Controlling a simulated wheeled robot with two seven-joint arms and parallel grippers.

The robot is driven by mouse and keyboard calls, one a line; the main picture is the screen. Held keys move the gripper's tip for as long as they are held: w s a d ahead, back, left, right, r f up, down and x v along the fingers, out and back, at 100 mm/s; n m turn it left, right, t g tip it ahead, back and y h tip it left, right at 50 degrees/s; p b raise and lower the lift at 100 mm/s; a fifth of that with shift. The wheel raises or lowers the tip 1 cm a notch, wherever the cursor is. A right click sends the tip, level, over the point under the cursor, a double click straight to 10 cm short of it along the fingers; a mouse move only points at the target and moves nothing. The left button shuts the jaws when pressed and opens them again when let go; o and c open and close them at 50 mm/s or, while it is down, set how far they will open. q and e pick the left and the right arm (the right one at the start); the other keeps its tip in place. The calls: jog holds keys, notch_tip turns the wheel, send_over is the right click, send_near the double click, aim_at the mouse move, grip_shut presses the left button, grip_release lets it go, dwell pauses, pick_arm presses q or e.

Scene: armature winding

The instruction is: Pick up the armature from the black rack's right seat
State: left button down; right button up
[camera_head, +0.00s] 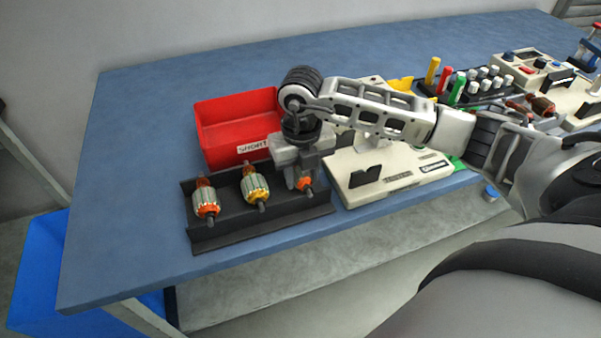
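The black rack (230,232) lies along the table's front left part and bears three armatures. The right armature (305,184) sits in the right seat; only its orange end and dark shaft tip show, and my gripper hides the rest. The middle armature (254,186) and the left armature (206,200) lie uncovered in their seats. My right gripper (302,176) points down over the right seat, its fingers at the right armature. I cannot tell whether the fingers are closed on it. My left gripper is out of view.
A red bin (221,134) marked "SHORT" stands right behind the rack. A white machine (362,186) stands just right of the rack, under my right arm. Coloured tools (445,80) and another device (530,68) are at the back right. The table's left part (130,190) is clear.

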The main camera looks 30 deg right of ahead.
jog(key=c, duration=0.5)
jog(key=shift+r, duration=0.15)
